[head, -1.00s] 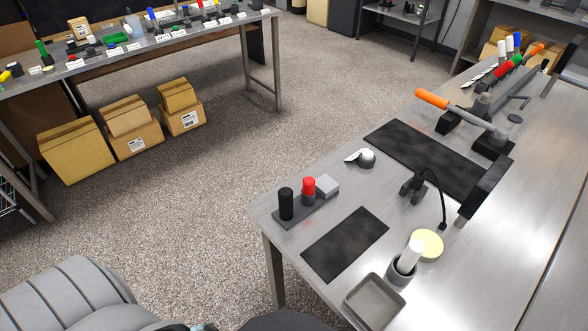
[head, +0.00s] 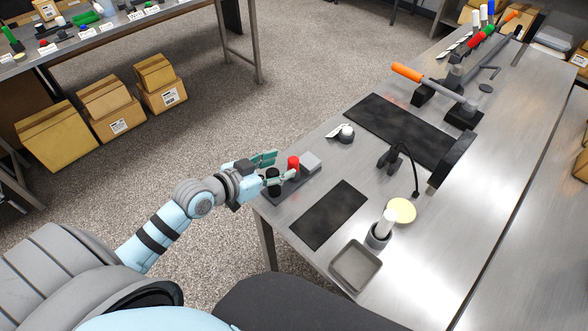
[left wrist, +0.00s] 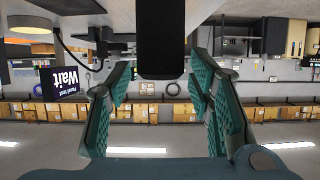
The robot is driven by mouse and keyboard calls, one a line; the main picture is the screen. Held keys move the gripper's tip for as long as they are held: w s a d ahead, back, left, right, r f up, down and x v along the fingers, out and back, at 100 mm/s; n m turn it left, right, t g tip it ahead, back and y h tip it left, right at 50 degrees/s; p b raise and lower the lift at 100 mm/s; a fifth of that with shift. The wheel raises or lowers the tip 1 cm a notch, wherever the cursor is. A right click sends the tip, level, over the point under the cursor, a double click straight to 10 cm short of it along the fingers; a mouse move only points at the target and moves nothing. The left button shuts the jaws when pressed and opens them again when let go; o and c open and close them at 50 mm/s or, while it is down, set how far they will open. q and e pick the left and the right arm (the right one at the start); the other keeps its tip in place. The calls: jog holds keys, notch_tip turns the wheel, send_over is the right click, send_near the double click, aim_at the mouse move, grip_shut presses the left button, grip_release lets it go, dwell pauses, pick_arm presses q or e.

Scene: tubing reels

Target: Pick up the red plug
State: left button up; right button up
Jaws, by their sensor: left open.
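The red plug (head: 293,162) stands upright in a small grey holder (head: 291,189) at the near left corner of the steel bench. A black plug (head: 273,187) stands beside it in the same holder. My left gripper (head: 279,167) is open at the holder, its green fingers spread close to both plugs; one finger partly covers the black plug. In the left wrist view, which is upside down, a dark upright shape (left wrist: 161,40), probably the black plug, sits between the open fingers. I cannot make out the red plug there. My right gripper is not in view.
A grey block (head: 311,161) sits by the red plug. A dark mat (head: 328,215), a grey tray (head: 356,265), a white-topped cylinder in a cup (head: 380,232) and a black stand (head: 390,160) are on the bench. Bare steel lies to the right.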

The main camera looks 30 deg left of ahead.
aim_at(289, 163)
pick_arm(q)
jog(key=x, duration=0.5)
jog(key=shift+f+b, duration=0.1)
jog(key=shift+b, duration=0.2)
jog(key=shift+s, duration=0.2)
jog(key=c, duration=1.1)
grip_shut()
notch_tip(289, 163, up, 20)
jog(key=p, duration=0.4)
